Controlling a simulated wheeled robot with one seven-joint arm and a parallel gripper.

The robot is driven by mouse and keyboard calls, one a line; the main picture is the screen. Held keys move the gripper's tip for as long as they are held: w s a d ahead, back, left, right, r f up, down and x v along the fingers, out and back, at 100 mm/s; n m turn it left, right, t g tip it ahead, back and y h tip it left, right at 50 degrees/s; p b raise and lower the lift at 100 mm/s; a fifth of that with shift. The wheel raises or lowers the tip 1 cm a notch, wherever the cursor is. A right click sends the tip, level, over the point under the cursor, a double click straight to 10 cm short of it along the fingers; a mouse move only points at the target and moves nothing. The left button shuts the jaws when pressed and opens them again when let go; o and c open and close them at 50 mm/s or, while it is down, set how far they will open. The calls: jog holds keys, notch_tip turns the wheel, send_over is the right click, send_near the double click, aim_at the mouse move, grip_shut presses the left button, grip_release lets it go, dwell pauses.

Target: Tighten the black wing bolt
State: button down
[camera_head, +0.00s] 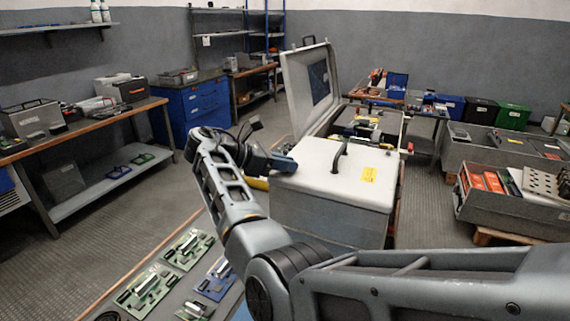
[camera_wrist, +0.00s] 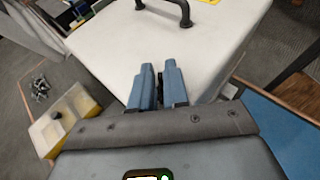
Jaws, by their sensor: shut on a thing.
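My gripper (camera_wrist: 158,72) reaches over the edge of the grey box (camera_wrist: 215,45) with the pale lid in the wrist view. Its two blue fingers are close together, shut on a small dark thing between them, which I take for the black wing bolt. The fingers hide nearly all of it, so its angle and how far it is screwed in cannot be seen. In the head view my gripper (camera_head: 284,163) is at the left edge of the same box (camera_head: 325,215), and the bolt cannot be made out there.
A black handle (camera_head: 340,156) and a yellow label (camera_head: 369,174) are on the lid. An open raised cover (camera_head: 312,85) stands behind the box. Circuit boards (camera_head: 188,249) lie at the front left. A yellow-ended bin (camera_wrist: 65,115) is left of my gripper. The floor aisle at left is clear.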

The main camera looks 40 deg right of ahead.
jog(key=shift+w+m+g+y+b, duration=0.1)
jog(key=shift+m+g+y+b, duration=0.4)
jog(key=shift+m+g, duration=0.4)
jog(key=shift+r+m+g+y, duration=0.1)
jog(key=shift+m+g+y, duration=0.4)
jog(key=shift+m, duration=0.1)
jog(key=shift+m+g+y+p, duration=0.3)
jog(key=shift+m+g+y, duration=0.2)
jog(key=shift+m, duration=0.1)
jog(key=c, duration=1.3)
grip_release()
